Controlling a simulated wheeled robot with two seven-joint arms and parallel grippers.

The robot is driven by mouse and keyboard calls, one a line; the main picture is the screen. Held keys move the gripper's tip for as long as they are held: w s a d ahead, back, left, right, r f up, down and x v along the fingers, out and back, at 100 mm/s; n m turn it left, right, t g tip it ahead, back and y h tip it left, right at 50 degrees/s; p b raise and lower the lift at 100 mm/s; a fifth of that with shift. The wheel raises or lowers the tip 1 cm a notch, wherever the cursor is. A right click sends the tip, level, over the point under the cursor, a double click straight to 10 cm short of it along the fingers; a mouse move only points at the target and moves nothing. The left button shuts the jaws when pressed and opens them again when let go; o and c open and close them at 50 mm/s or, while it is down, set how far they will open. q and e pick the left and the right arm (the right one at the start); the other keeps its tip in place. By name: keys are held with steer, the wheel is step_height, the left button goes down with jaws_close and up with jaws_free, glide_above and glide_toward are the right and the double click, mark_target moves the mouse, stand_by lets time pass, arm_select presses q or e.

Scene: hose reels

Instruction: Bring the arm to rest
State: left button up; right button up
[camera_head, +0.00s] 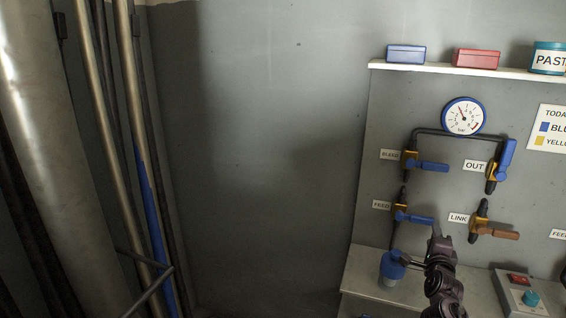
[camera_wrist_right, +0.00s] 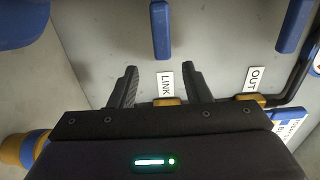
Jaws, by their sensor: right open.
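My right gripper (camera_head: 438,243) is in front of the lower part of the valve panel (camera_head: 385,110), right of the FEED valve's blue handle (camera_head: 418,219) and below left of the LINK valve's brown handle (camera_head: 498,233). In the right wrist view my right gripper (camera_wrist_right: 160,70) has its two black fingers spread apart, with nothing between them but panel and part of the LINK label (camera_wrist_right: 166,87). I cannot tell whether the fingers touch the panel. My left gripper is not in view.
A blue cup-like part (camera_head: 392,270) stands on the ledge close left of my right arm. A control box (camera_head: 520,295) lies to the right. A gauge (camera_head: 463,116), the BLEED handle (camera_head: 430,166) and OUT handle (camera_head: 506,155) are above. Wall space left of the panel is clear.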

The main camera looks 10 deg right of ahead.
steer(key=s+a+f+n+g+y, duration=0.35)
steer(key=s+a+n, duration=0.35)
steer(key=a+n, duration=0.25)
steer(key=s+a+f+n+g+y, duration=0.2)
steer(key=s+a+f+n+y, duration=0.15)
steer(key=s+a+n, duration=0.6)
steer(key=s+a+f+n+g+y, duration=0.25)
steer(key=s+a+n+g, duration=0.4)
steer(key=s+a, duration=0.95)
step_height(320, 180, down, 30)
steer(key=s+g, duration=0.1)
steer(key=s, duration=0.2)
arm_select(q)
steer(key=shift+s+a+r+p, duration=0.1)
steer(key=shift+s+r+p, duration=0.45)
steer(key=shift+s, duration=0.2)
arm_select(e)
steer(key=s+d+f, duration=0.2)
steer(key=s+f, duration=0.6)
steer(key=s, duration=0.1)
steer(key=s+d+f+g, duration=0.1)
steer(key=s+f, duration=0.8)
steer(key=s, duration=0.1)
steer(key=shift+d+n, duration=0.4)
steer(key=shift+n, duration=0.05)
